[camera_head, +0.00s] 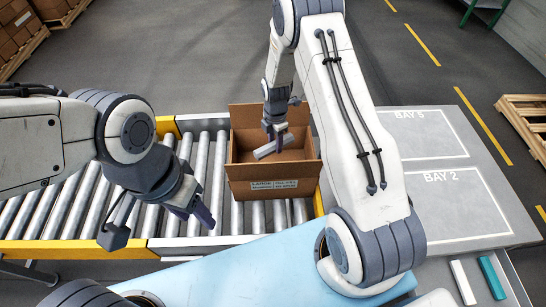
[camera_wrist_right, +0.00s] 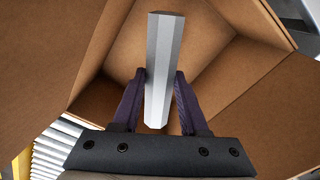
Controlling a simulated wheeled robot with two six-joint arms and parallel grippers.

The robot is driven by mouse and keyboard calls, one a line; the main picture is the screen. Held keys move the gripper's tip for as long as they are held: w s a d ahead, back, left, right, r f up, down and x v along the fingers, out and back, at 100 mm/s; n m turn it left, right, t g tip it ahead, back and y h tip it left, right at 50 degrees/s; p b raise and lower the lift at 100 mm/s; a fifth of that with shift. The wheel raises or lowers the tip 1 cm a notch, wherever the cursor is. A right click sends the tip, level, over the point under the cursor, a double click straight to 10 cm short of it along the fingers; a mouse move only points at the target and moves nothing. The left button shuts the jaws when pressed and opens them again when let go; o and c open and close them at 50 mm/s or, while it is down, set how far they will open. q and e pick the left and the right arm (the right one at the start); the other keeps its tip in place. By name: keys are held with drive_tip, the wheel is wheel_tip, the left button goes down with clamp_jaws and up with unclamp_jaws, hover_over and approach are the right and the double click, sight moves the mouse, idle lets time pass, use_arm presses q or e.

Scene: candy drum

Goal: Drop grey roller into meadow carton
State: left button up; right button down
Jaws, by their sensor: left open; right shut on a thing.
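A grey roller (camera_head: 264,150), a faceted bar, is held between the fingers of my right gripper (camera_head: 275,138). In the right wrist view the roller (camera_wrist_right: 164,55) lies between the two purple fingers of the gripper (camera_wrist_right: 160,82). An open brown carton (camera_head: 290,188) stands on the conveyor, with a label on its front whose small print I cannot read. The roller and right fingertips are over the carton's opening; the right wrist view shows the carton's inner walls (camera_wrist_right: 215,35) around them. My left gripper (camera_head: 160,220) is open and empty, left of the carton above the conveyor.
Metal conveyor rollers (camera_head: 215,180) run beneath the carton between yellow rails. A light blue surface (camera_head: 240,270) lies in front. On the right is a grey table with BAY 5 and BAY 2 areas (camera_head: 455,205), a white block (camera_head: 462,281) and a teal block (camera_head: 491,277).

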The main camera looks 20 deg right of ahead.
drive_tip(key=shift+c, duration=1.8)
unclamp_jaws()
wheel_tip(320, 180, up, 11)
drive_tip(key=b, duration=0.2)
drive_tip(key=shift+f, duration=0.2)
